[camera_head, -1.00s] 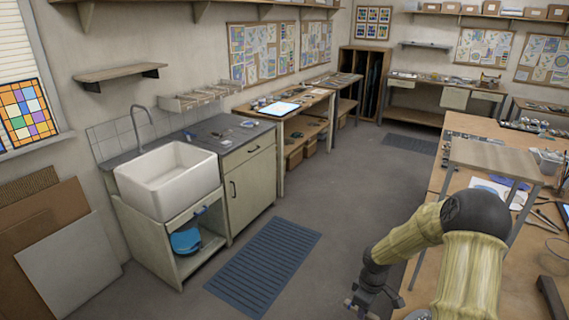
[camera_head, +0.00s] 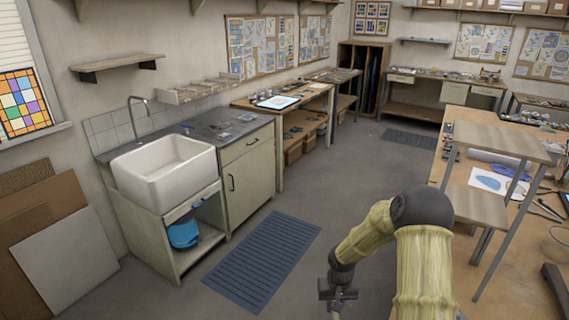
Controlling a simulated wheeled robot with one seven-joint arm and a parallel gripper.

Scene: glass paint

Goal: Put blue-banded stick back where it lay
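My gripper (camera_head: 338,296) hangs low over the floor in the head view, in front of the right-hand workbench, at the end of my yellow-sleeved arm. It is dark and small, and its fingers are not clear enough to show whether they are open or shut, or whether they hold anything. I cannot make out a blue-banded stick anywhere. The long wooden workbench (camera_head: 522,270) stands at the right, with thin tools and a sheet with a blue shape (camera_head: 490,182) on it.
A two-level wooden stand (camera_head: 502,143) with metal legs rises at the workbench's left edge. The floor around the blue mat (camera_head: 262,262) is clear.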

